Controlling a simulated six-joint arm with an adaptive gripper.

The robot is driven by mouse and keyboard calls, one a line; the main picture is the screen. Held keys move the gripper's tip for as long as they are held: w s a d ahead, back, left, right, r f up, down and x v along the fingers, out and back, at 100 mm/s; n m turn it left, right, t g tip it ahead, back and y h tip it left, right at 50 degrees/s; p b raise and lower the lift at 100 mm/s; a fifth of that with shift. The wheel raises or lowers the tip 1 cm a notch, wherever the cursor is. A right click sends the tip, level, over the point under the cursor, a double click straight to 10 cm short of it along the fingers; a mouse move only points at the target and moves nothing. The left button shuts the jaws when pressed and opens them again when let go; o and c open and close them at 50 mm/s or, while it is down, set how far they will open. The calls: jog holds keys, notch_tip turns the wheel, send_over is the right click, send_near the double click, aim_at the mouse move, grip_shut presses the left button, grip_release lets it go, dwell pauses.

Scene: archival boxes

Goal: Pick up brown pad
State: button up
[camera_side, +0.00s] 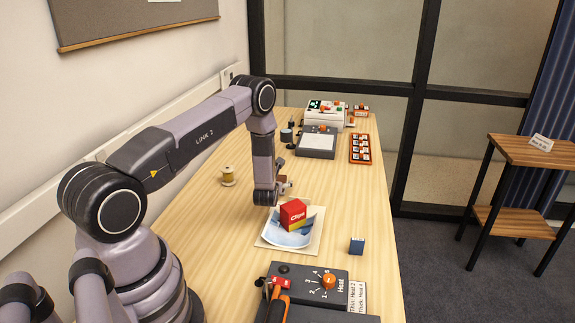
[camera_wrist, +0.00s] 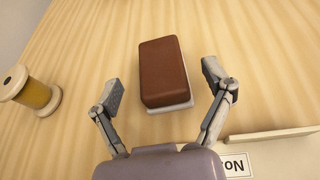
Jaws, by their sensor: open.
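The brown pad (camera_wrist: 162,72) is a rounded rectangular block with a pale layer along its near lower edge. In the wrist view it stands on the wood table, slightly tilted in the picture. My gripper (camera_wrist: 163,80) is open, with one finger to the left of the pad and one to its right. Gaps show on both sides, so neither finger seems to touch it. In the side view my gripper (camera_side: 283,187) hangs low over the table, and the pad is mostly hidden behind it.
A yellow thread spool (camera_side: 228,176) stands left of my gripper. A red clips box (camera_side: 293,214) sits close in front on a blue-and-white sheet. A small blue box (camera_side: 357,245) stands to the right. A heat control unit (camera_side: 318,281) is at the near end.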

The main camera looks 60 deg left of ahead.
aim_at(279, 180)
jog(key=x, duration=0.4)
jog(key=shift+w+a, duration=0.15)
jog(key=shift+c, duration=0.2)
jog(key=c, duration=1.2)
